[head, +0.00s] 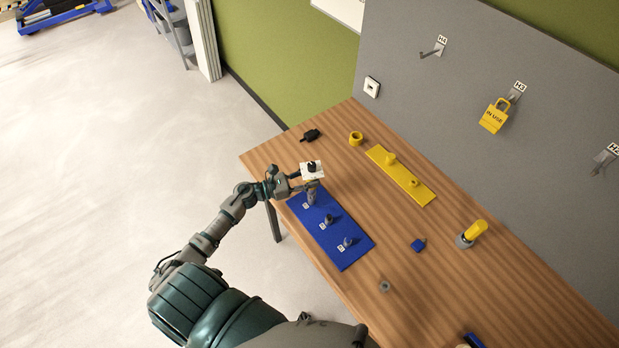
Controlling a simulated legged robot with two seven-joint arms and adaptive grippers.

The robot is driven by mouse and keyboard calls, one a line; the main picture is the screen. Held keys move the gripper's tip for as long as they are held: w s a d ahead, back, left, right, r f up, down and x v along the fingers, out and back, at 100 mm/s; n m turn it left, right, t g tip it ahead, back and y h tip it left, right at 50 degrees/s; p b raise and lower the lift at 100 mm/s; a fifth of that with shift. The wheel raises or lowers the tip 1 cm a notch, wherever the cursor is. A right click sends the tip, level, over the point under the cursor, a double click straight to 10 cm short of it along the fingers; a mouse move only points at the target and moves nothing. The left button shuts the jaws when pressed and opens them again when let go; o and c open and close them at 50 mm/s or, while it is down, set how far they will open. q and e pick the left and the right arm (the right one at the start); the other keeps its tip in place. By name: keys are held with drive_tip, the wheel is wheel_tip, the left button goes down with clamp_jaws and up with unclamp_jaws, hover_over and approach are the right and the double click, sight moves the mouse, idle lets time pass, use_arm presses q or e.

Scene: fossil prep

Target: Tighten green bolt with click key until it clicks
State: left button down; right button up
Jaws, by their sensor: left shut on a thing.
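My left gripper (311,184) reaches in from the left and is over the far end of a blue plate (343,259) on the wooden table. It is shut on a small grey upright piece (311,197), largely hidden by the fingers; I cannot tell whether this is the click key. A white square with a black top (312,169) shows right at the gripper. Two grey bolt-like pieces, a middle one (328,219) and a near one (347,242), stand on the plate beside small white labels. No green bolt can be made out. My right gripper is not in view.
A yellow plate (405,178) with two yellow pieces lies behind. A yellow ring (356,138), black piece (311,135), blue piece (418,245), grey ring (384,286) and yellow-topped cylinder (472,234) are around. A grey panel (450,110) with hooks and a yellow padlock (494,116) stands behind.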

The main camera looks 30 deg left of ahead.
sight(309, 165)
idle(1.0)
use_arm(q)
drive_tip(key=shift+a+r+p, duration=0.1)
drive_tip(key=shift+r+p, duration=0.6)
drive_tip(key=shift+r, duration=0.8)
drive_tip(key=shift+w+r, duration=0.1)
drive_tip(key=shift+r, duration=2.1)
